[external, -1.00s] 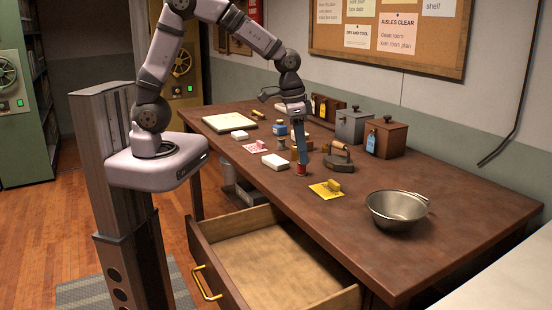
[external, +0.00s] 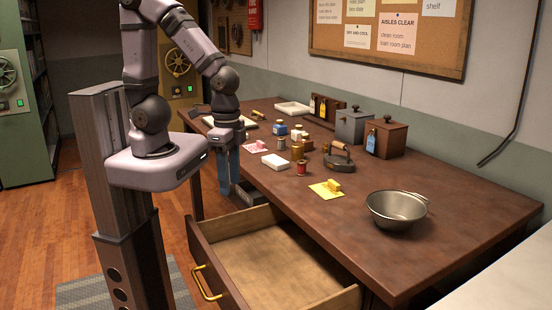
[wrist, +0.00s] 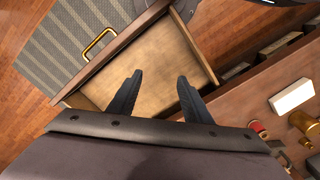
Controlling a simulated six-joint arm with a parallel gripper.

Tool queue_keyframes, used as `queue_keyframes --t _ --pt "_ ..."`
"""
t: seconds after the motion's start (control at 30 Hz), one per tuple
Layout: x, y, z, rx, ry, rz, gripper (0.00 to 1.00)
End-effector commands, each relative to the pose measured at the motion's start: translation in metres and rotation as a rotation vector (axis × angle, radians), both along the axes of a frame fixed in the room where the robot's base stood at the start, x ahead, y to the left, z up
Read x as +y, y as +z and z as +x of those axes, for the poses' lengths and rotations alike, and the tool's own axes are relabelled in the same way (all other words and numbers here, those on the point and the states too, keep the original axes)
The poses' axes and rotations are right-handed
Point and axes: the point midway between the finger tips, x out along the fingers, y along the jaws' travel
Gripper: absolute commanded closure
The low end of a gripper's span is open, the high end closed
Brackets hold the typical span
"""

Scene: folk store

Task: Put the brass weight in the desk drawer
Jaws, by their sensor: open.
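The brass weight (external: 297,152) appears to be the small gold cylinder standing on the desk, behind the red spool (external: 301,168). In the wrist view the brass weight (wrist: 300,121) shows at the right edge, beside the red spool (wrist: 258,128). The desk drawer (external: 205,248) is pulled out, and the part I see is bare inside. My gripper (external: 229,188) points down off the desk's left side, near the drawer's back left. In the wrist view my gripper (wrist: 160,78) is open and empty, its fingers apart in front of the drawer floor (wrist: 160,55).
On the desk (external: 340,225) are a white box (external: 275,161), a yellow stamp block (external: 333,186), a flat iron (external: 339,158), a metal bowl (external: 397,208), and two boxes with knobs.

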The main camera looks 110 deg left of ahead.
Motion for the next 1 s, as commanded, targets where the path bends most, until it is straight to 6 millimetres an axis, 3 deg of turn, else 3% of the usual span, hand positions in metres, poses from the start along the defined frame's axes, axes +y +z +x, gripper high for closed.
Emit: queue_keyframes --t 0.23,0.53,0.83,1.0 --pt "0.000 0.013 0.001 -0.004 0.001 0.000 0.55" --pt "0.000 0.053 0.001 -0.006 0.001 0.000 0.55" --pt "0.030 0.063 0.054 -0.044 0.092 -0.011 0.55" --pt "0.065 0.071 0.094 -0.083 0.167 -0.015 0.55"
